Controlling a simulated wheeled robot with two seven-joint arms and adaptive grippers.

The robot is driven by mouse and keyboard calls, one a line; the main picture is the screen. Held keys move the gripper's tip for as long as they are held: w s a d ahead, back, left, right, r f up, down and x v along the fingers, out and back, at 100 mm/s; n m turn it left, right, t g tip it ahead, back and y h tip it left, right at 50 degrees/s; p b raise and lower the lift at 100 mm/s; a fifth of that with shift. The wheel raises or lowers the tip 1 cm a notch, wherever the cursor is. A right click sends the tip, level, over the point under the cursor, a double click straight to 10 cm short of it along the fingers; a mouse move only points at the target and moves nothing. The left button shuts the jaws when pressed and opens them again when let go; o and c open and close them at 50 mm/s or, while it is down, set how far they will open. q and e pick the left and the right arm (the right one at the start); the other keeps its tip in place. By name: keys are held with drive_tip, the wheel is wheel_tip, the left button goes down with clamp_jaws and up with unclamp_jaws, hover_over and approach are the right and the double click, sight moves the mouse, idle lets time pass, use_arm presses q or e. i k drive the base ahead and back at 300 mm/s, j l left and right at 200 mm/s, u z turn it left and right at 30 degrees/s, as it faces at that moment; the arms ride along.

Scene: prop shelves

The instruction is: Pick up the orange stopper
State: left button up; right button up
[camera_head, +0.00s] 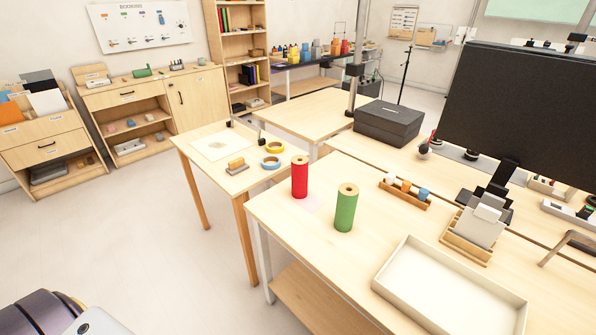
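A small orange stopper-like piece (406,186) stands in a wooden rack (412,200) on the near table, between a white piece (390,179) and a blue piece (424,194). The pieces are small, so their exact shape is hard to tell. Neither of my grippers shows. A dark, rounded part of my own body shows at the bottom left corner, far from the rack.
A red roll (300,177) and a green roll (346,208) stand upright left of the rack. An empty, shallow tray (450,290) lies in front. A card holder (470,240) and monitor (520,110) are to the right. Floor at left is clear.

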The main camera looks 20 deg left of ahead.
sight(406, 185)
drive_tip(key=i+j+z, duration=0.25)
drive_tip(key=j+z, duration=0.15)
drive_tip(key=j, duration=1)
drive_tip(key=j+z, duration=0.35)
drive_tip(key=j, duration=1.05)
